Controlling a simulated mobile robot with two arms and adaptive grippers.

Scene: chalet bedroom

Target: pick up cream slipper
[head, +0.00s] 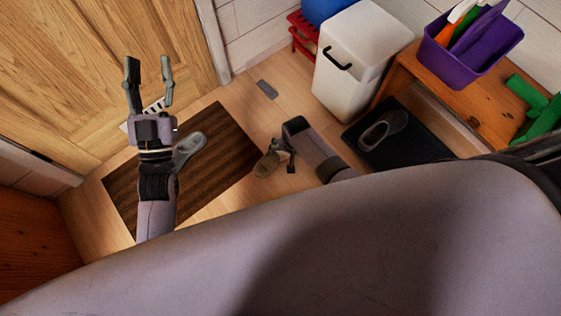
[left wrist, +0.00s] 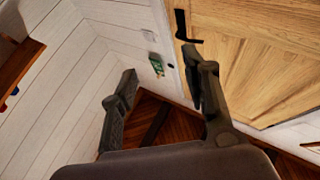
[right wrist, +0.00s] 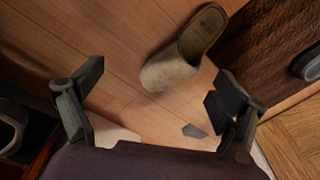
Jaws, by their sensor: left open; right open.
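The tan, cream-like slipper (head: 267,165) lies on the wooden floor beside the brown mat. In the right wrist view the slipper (right wrist: 172,72) shows its rounded toe towards the gripper and its open heel end further off. My right gripper (head: 281,152) is open at the slipper; in its wrist view the fingers are spread with the toe between their lines, and no grip on it shows. How far the fingertips are above the floor, I cannot tell. My left gripper (head: 148,68) is open and empty, raised over the mat near the door.
A grey slipper (head: 189,149) lies on the brown striped mat (head: 222,150). A dark grey shoe (head: 384,130) sits on a black tray (head: 427,147). A white bin (head: 358,70) and a wooden bench (head: 470,108) with a purple box (head: 470,57) stand at the right. A wooden door (head: 95,50) is at the left.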

